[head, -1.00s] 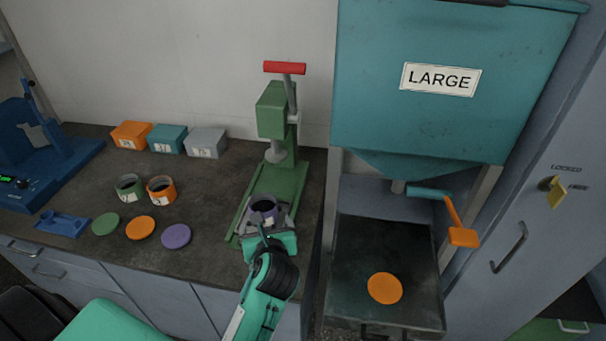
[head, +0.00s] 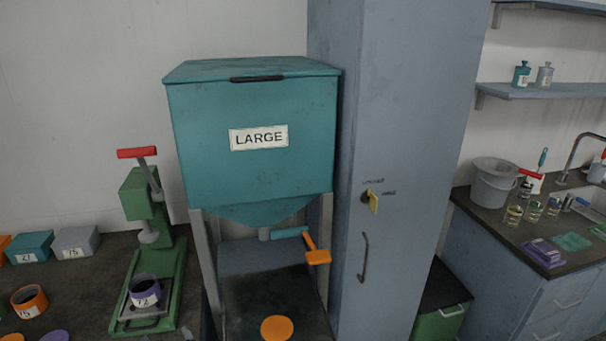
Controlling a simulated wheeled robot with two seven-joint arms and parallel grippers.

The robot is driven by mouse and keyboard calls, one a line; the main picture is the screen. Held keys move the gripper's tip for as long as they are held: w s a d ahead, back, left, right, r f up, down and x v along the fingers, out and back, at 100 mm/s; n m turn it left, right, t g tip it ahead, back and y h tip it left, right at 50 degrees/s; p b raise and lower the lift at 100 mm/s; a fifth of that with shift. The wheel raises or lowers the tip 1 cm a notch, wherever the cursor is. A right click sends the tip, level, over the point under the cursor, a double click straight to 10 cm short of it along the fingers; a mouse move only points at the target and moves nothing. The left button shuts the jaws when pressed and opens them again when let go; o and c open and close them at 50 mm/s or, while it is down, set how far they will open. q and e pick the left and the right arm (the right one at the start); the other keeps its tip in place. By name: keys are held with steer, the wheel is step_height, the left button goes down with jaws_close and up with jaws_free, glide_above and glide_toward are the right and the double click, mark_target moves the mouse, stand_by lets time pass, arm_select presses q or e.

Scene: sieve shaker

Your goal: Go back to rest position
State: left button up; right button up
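Neither of my grippers shows clearly in the head view. A small grey piece at the bottom edge, right of the green press (head: 160,250), may be a fingertip of my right gripper, but too little shows to be sure. My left gripper is out of view. A dark cup with a purple band and a white label (head: 145,292) stands upright on the press base, and nothing is seen touching it from outside. The press has a red-handled lever (head: 137,153), and its ram is above the cup.
A teal hopper marked LARGE (head: 250,165) stands over a dark tray with an orange disc (head: 277,328). A tall blue-grey cabinet (head: 400,120) is right of it. An orange cup (head: 29,301) and boxes (head: 75,242) are at left. A sink counter with a bucket (head: 493,182) is far right.

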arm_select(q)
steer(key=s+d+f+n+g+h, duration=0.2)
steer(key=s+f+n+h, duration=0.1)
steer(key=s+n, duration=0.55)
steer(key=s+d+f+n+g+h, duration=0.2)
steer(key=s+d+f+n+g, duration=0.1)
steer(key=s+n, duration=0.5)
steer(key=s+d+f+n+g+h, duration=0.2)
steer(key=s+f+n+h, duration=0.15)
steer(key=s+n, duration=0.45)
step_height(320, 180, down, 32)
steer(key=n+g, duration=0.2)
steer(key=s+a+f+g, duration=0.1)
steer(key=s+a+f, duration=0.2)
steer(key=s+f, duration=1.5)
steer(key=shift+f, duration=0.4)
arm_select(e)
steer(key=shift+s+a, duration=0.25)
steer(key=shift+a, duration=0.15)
